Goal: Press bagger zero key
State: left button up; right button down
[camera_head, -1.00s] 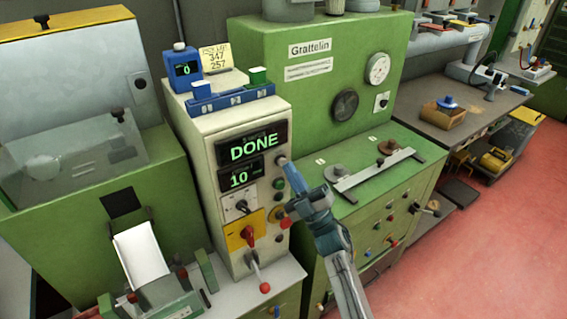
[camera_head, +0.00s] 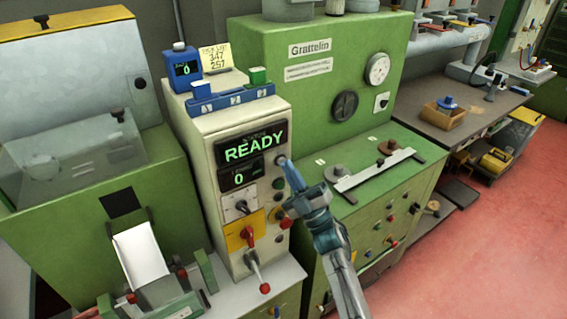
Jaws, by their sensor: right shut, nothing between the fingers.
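The bagger's control box (camera_head: 205,150) is a cream cabinet in the middle of the head view. Its upper display (camera_head: 254,145) reads READY in green, and its smaller display (camera_head: 239,177) below reads 0. My right gripper (camera_head: 283,162) is shut and empty, with its tip at the upper part of the button column, just right of the displays. The tip covers whatever key is there, and I cannot tell whether it touches. A green button (camera_head: 279,184) shows just below the tip. My left gripper is not in view.
A blue tray (camera_head: 232,100) and a blue counter (camera_head: 185,68) reading 0 sit on top of the box. A lever with a red knob (camera_head: 265,287) sticks out below. A green Grattelin machine (camera_head: 300,110) stands behind right. Red floor (camera_head: 480,250) is clear at right.

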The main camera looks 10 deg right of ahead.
jog(key=shift+s+d, duration=0.25)
jog(key=shift+s, duration=0.55)
jog(key=shift+s+d+p, duration=0.2)
jog(key=shift+s+d, duration=0.1)
jog(key=shift+s, duration=0.5)
jog(key=shift+s+d+p, duration=0.2)
jog(key=shift+s+d, duration=0.05)
jog(key=shift+s, duration=0.5)
jog(key=shift+s+d+p, duration=0.2)
jog(key=shift+s+d, duration=0.1)
jog(key=shift+s, duration=0.5)
jog(key=shift+f, duration=0.1)
